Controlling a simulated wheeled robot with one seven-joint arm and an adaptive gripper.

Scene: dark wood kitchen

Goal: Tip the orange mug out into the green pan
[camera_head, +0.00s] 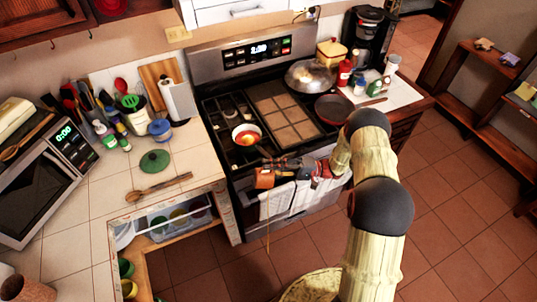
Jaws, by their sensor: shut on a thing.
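The orange mug (264,179) is in front of the stove, near the oven's front edge. My gripper (277,165) comes in from the right and is shut on it. The mug's exact tilt is hard to tell. A thin tan line (268,235) runs down from below it towards the floor; I cannot tell for sure whether it is liquid. A small pan (235,130) with a pale rim and orange-red inside sits on the left front of the stove, behind and left of the mug. It does not look clearly green. The mug is apart from the pan.
A dark red pan (333,108) and a metal wok (311,75) stand on the right of the stove. A green lid (155,161) and wooden spoons (160,188) lie on the left counter. White towels (275,204) hang on the oven front. The floor at right is clear.

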